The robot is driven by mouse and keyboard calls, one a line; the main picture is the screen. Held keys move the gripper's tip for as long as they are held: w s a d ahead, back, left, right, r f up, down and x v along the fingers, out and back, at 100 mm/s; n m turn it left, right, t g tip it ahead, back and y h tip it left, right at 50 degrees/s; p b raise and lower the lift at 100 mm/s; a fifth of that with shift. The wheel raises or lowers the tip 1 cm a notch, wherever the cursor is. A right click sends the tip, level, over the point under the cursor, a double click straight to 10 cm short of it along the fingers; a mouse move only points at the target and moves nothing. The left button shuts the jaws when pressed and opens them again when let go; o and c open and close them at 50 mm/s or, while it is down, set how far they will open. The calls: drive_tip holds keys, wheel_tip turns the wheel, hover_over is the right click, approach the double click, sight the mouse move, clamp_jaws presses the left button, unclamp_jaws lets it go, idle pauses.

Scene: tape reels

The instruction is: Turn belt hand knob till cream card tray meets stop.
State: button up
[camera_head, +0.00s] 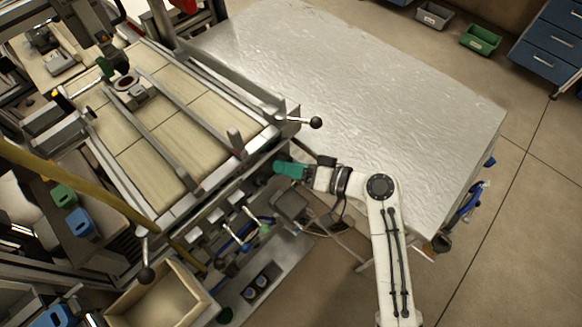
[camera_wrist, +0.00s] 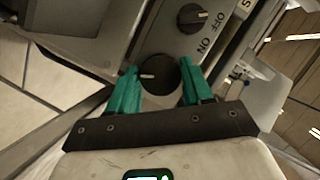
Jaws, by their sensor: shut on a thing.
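My gripper (camera_head: 284,168) has teal fingers and reaches the front side of the belt machine, below the near end of the belt. In the wrist view my gripper (camera_wrist: 158,88) is shut on a round black knob (camera_wrist: 158,73) with a pale pointer mark, one finger on each side. The knob is hidden in the head view. The belt (camera_head: 160,125) has pale cream sections between metal rails. A small grey piece with a brown ring (camera_head: 124,83) sits on its far part. I cannot clearly tell the cream card tray or its stop apart from the belt.
A second black knob (camera_wrist: 192,17) marked ON and OFF sits close above the held one. A black-balled lever (camera_head: 315,122) juts from the belt's right corner. A bare metal table (camera_head: 370,95) lies behind my arm. An open pale box (camera_head: 165,303) stands at the lower left.

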drive_tip(key=shift+w+f+m+y+b, duration=0.1)
drive_tip(key=shift+m+y+b, duration=0.6)
drive_tip(key=shift+m, duration=1.25)
drive_tip(key=shift+w+f+m+y+b, duration=0.1)
drive_tip(key=shift+m+y+b, duration=0.2)
drive_tip(key=shift+m+y, duration=1.25)
drive_tip(key=shift+r+m+h, duration=0.1)
drive_tip(key=shift+m+h, duration=0.35)
drive_tip(key=shift+m, duration=0.05)
drive_tip(key=o, duration=1)
drive_tip(key=shift+s, duration=0.1)
drive_tip(key=shift+o, duration=0.2)
drive_tip(key=shift+d, duration=0.1)
drive_tip(key=b+v, duration=0.2)
drive_tip(key=v, duration=0.8)
drive_tip(key=shift+d, duration=0.35)
